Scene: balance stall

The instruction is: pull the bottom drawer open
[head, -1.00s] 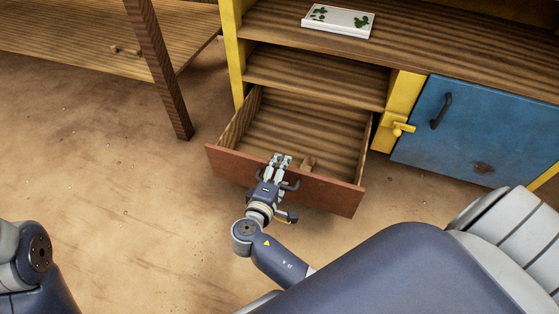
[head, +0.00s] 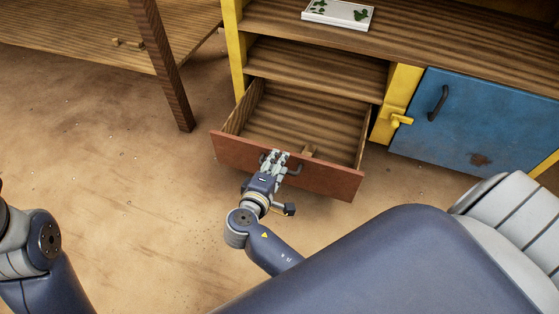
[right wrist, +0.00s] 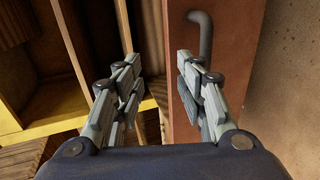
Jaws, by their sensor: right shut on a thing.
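The bottom drawer (head: 225,150), with a red-brown front, stands well out of the cabinet. Its inside looks empty apart from a small wooden piece at the front. Its dark handle (head: 296,169) is partly covered by my right gripper (head: 274,155), which is shut on the drawer at its front. In the right wrist view, my gripper (right wrist: 158,60) is at the front panel (right wrist: 230,65) and its handle (right wrist: 206,35) runs behind one finger. Whether the fingers clasp the handle or the panel's top edge is unclear. My left gripper is out of view.
A blue door (head: 465,125) and a yellow latch (head: 398,121) are right of the drawer. A white tray with green pieces (head: 338,14) lies on the cabinet shelf. A table leg (head: 165,75) stands at left. The floor (head: 120,190) in front is clear.

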